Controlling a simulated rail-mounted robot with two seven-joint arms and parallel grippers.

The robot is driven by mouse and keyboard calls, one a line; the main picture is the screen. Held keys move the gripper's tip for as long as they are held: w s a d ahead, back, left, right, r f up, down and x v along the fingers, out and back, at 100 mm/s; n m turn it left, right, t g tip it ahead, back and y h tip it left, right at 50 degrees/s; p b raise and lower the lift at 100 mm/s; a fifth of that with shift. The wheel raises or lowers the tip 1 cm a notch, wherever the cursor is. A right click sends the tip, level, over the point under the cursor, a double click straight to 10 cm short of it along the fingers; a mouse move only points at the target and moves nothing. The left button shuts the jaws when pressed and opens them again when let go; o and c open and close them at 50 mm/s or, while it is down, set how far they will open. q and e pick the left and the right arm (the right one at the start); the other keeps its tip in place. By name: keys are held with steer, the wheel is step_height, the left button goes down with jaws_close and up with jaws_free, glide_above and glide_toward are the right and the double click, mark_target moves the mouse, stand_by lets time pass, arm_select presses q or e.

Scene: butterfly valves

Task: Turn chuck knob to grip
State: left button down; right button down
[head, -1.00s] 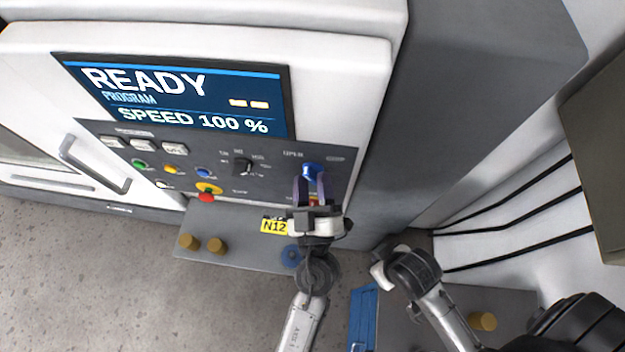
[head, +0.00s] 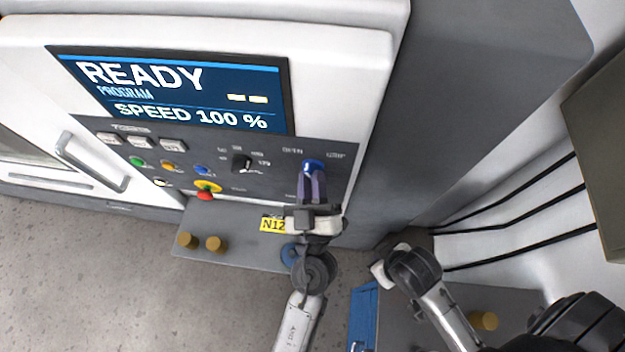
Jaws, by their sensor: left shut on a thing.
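The blue chuck knob (head: 313,166) is on the right side of the dark control panel. It sits between the printed labels OPEN at its left and GRIP at its right. My left gripper (head: 313,180) reaches up from below, its purplish fingers shut on the knob. The fingers overlap in the view and cover the knob's lower part, so its exact pointing direction is hard to tell.
The screen (head: 175,90) reads READY, SPEED 100 %. A black selector (head: 241,163), small coloured buttons and a red emergency stop (head: 206,193) lie left of the knob. A grey shelf (head: 230,245) with brass pegs juts out below. A blue item (head: 363,315) stands lower right.

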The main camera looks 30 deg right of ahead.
arm_select(q)
steer(key=m+g+h, duration=0.1)
steer(key=m+h, duration=0.1)
steer(key=m, duration=0.2)
steer(key=m+g+h+p, duration=0.1)
steer(key=m, duration=0.3)
steer(key=m+g+h+p, duration=0.1)
steer(key=m+h, duration=0.1)
steer(key=m, duration=0.2)
steer(key=shift+w+a+r+m+h, duration=0.15)
steer(key=shift+a+r+m+h, duration=0.05)
steer(key=shift+m+h, duration=0.1)
steer(key=shift+m+g+h+p, duration=0.5)
steer(key=shift+m+g+p, duration=0.45)
steer(key=shift+m, duration=0.75)
steer(key=shift+f, duration=0.1)
steer(key=c, duration=1.1)
jaws_free()
steer(key=shift+a+f, duration=0.1)
steer(key=shift+f, duration=0.05)
